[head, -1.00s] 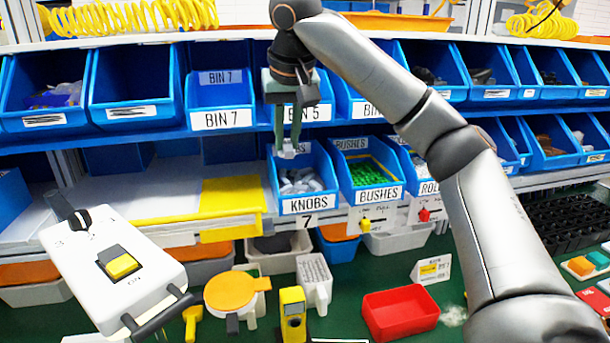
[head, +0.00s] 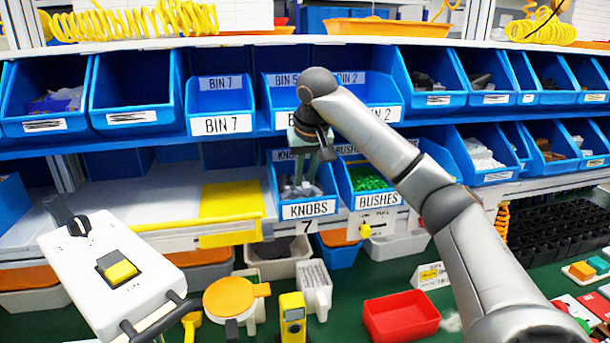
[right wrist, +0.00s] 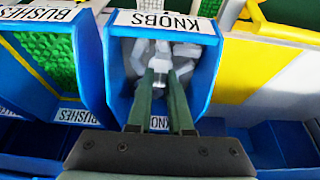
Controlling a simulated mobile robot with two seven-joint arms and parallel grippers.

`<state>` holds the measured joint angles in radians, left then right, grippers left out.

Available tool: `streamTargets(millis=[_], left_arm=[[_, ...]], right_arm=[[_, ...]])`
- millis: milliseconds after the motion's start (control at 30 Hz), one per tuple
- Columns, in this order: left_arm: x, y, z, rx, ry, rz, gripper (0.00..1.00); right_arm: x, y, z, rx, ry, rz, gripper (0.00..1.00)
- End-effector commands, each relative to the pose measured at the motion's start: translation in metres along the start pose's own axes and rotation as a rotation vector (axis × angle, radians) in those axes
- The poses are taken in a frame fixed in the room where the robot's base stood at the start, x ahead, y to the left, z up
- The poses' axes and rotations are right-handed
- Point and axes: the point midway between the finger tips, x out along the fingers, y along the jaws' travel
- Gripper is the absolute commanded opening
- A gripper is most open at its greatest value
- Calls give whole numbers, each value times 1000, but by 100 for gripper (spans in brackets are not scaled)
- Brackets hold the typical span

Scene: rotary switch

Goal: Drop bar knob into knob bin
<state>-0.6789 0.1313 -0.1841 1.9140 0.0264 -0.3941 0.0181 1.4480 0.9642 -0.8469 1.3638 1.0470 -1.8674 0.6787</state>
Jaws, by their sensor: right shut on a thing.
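The blue knob bin (head: 309,210), labelled KNOBS, sits on the lower shelf and holds several light grey knobs. My right gripper (head: 301,183) reaches down into its opening. In the right wrist view, my right gripper (right wrist: 161,83) points into the bin (right wrist: 213,65), with its two green fingers close together. It is shut on a small pale bar knob (right wrist: 160,66) at the fingertips. The knob lies over the grey knobs, and I cannot tell whether it touches them.
The blue bushes bin (head: 375,200) with green pieces stands directly right of the knob bin. A yellow panel (head: 230,199) lies to the left. The upper bins (head: 222,122) overhang behind my arm.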

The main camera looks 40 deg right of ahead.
Motion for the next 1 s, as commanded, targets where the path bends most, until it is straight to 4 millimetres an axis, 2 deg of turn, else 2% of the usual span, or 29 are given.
streamTargets(millis=[767, 800, 1000], left_arm=[[1, 0, 1, 0, 0, 0, 30], [1, 0, 1, 0, 0, 0, 30], [1, 0, 1, 0, 0, 0, 30]], right_arm=[[13, 0, 6, 2, 1, -1, 0], [13, 0, 6, 2, 1, -1, 19], [13, 0, 6, 1, 1, -1, 42]])
